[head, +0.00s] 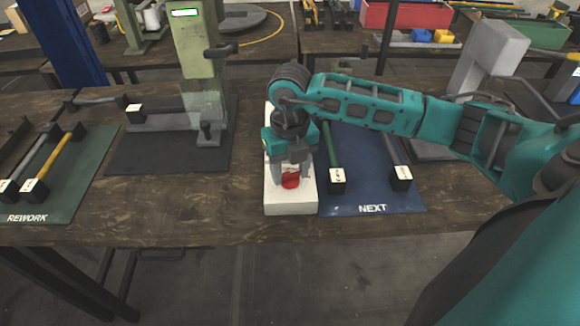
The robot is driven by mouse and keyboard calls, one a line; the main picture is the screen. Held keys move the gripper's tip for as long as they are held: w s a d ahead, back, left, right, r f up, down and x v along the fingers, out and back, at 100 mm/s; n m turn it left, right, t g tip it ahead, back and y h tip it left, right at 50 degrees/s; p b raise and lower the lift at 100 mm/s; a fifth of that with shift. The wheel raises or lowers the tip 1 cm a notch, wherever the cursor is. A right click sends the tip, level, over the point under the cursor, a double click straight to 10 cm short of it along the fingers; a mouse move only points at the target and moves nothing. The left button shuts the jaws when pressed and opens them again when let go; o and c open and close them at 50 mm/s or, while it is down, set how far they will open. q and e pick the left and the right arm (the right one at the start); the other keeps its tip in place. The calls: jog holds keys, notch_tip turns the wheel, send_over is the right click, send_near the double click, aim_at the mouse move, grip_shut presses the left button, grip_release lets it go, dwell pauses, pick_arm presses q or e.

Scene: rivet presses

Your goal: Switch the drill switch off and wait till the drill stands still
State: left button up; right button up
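A red switch knob (291,180) sits on a long white box (291,204) near the table's front edge. My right gripper (291,178) points down over the box, with its fingers on either side of the red knob. I cannot tell whether the fingers touch it. The gripper hides part of the knob and box, so the switch's setting does not show clearly. A green upright machine (196,57) with a lit display and a dark side handle stands behind to the left. From this one picture I cannot tell whether anything turns. My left gripper is not in view.
A blue mat (372,199) marked NEXT lies right of the box, with parts in black end blocks. A green mat (57,208) marked REWORK lies at the left with similar parts. A grey press (487,62) stands at the back right. Bare table lies in front of the dark machine base.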

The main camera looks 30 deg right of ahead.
jog(key=c, duration=0.5)
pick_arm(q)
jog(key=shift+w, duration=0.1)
pick_arm(e)
jog(key=shift+c, duration=0.2)
